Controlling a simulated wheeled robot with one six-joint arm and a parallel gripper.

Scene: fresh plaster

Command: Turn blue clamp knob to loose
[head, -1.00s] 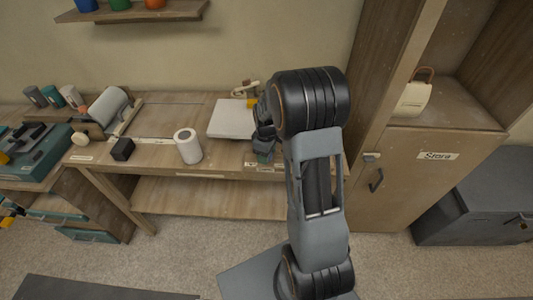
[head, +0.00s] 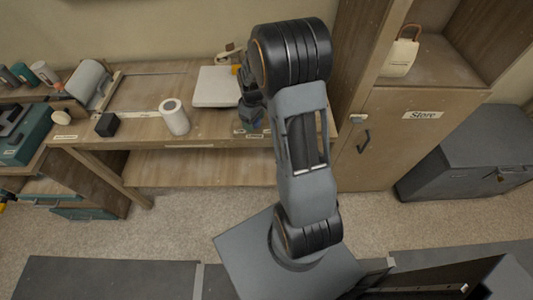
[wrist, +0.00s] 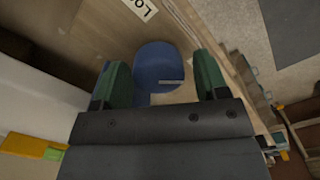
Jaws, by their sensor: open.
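The blue clamp knob (wrist: 158,60) shows in the wrist view as a round blue top with a pale line across its near side. My gripper (wrist: 160,82) is open, with one green-padded finger on each side of the knob. I cannot tell whether either finger touches it. A label (wrist: 140,8) starting "Lo" lies on the wood beyond the knob, partly cut off by the picture edge. In the head view my gripper (head: 250,112) is at the bench's front right, and my arm largely hides the knob area.
On the wooden bench (head: 208,126) stand a white cylinder (head: 174,117), a black block (head: 107,124) and a pale flat box (head: 216,86), left of my gripper. A tall cabinet marked "Store" (head: 422,114) stands close on the right. Open carpet (head: 190,220) lies in front.

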